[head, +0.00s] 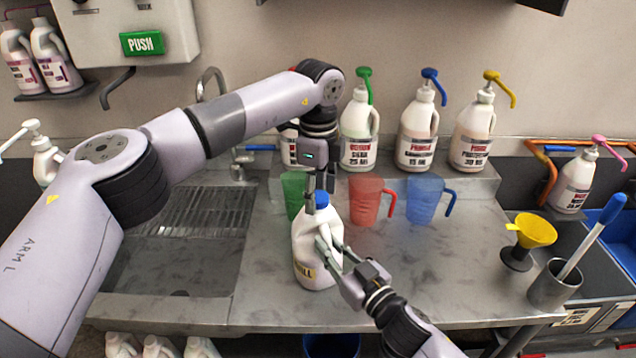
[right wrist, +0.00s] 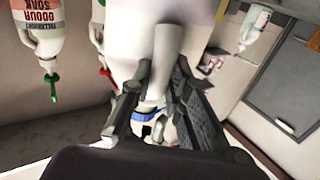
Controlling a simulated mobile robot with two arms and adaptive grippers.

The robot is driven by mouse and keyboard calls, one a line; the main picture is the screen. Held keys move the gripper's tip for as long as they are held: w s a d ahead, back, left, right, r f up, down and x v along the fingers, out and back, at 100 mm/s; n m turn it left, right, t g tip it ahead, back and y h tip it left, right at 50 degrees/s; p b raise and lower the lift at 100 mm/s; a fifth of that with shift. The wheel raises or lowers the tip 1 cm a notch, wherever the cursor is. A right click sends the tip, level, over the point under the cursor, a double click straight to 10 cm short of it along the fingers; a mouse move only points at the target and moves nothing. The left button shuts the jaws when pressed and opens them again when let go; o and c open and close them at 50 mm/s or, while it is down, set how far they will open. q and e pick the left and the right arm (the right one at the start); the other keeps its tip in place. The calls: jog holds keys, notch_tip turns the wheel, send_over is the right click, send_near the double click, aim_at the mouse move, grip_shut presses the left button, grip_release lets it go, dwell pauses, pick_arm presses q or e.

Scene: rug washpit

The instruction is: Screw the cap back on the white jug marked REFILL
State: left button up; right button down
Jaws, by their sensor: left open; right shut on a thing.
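The white jug (head: 306,235) stands upright on the steel counter (head: 270,315), its yellow label partly hidden and ending in "ILL". A blue cap (head: 322,199) sits at the top of its neck; I cannot tell how tightly it is seated. My left gripper (head: 319,190) is open and points down from above, its fingers at the cap. My right gripper (head: 329,251) is shut on the jug's handle from the front right. In the right wrist view, which is upside down, the jug (right wrist: 150,70) is between the fingers and a blue patch, likely the cap, shows below.
Green (head: 293,190), red (head: 368,200) and blue (head: 424,198) measuring jugs stand behind the jug. Several pump bottles (head: 417,140) line the back ledge. A yellow funnel (head: 535,232) and a grey cup (head: 552,285) are at right. A sink (head: 190,250) is at left.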

pick_arm(q)
jog(key=shift+c, duration=0.5)
jog(key=c, duration=1.2)
jog(key=shift+o, duration=0.2)
jog(key=m, duration=0.4)
jog(key=shift+m, duration=0.4)
jog(key=m, duration=2.2)
jog(key=shift+f, duration=0.1)
jog(key=m, duration=0.7)
jog(key=shift+m, duration=0.3)
jog(key=o, duration=1.3)
